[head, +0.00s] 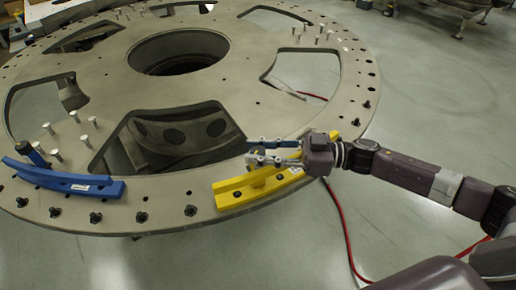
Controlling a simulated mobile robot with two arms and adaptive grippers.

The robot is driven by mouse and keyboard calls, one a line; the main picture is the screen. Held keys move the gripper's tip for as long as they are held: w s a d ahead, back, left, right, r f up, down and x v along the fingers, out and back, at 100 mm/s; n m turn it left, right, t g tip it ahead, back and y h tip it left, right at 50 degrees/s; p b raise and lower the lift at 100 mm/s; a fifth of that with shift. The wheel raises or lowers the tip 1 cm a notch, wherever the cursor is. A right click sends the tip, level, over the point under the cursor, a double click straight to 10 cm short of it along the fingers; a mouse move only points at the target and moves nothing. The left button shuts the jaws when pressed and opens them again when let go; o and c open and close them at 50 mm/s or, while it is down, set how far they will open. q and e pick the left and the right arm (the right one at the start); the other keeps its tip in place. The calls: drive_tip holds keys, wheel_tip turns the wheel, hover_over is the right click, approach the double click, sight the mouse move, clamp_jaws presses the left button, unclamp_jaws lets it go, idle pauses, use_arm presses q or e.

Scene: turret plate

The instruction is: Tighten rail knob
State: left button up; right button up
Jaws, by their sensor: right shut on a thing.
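The yellow rail (237,193) lies on the near right rim of the large round turret plate (107,72). My right gripper (252,152) reaches in from the right just above the yellow rail. Its fingers point left and are closed on the rail knob, which is mostly hidden between and behind them. A blue rail (62,180) lies on the plate's near left rim, with a dark blue knob (37,153) standing at its back. My left gripper is not in view.
Several upright pins (92,122) and dark bolts (190,210) stand on the plate around the rails. A large cutout (165,140) opens behind the yellow rail. A red cable (342,215) runs along the grey floor at the right.

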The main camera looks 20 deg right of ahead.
drive_tip(key=m+t+h+p, duration=0.1)
drive_tip(key=m+t+p, duration=0.1)
drive_tip(key=m+t+h+p, duration=0.2)
drive_tip(key=t+p, duration=0.1)
drive_tip(key=shift+s+r+t+p, duration=0.1)
drive_tip(key=shift+r+t+p, duration=0.1)
drive_tip(key=shift+t+p, duration=0.15)
drive_tip(key=shift+f+m+t+h+p, duration=0.15)
drive_tip(key=shift+m+t+h+p, duration=1.3)
drive_tip(key=shift+h, duration=0.45)
drive_tip(key=o, duration=1.2)
drive_tip(key=v, duration=1.2)
drive_tip(key=shift+f, duration=0.1)
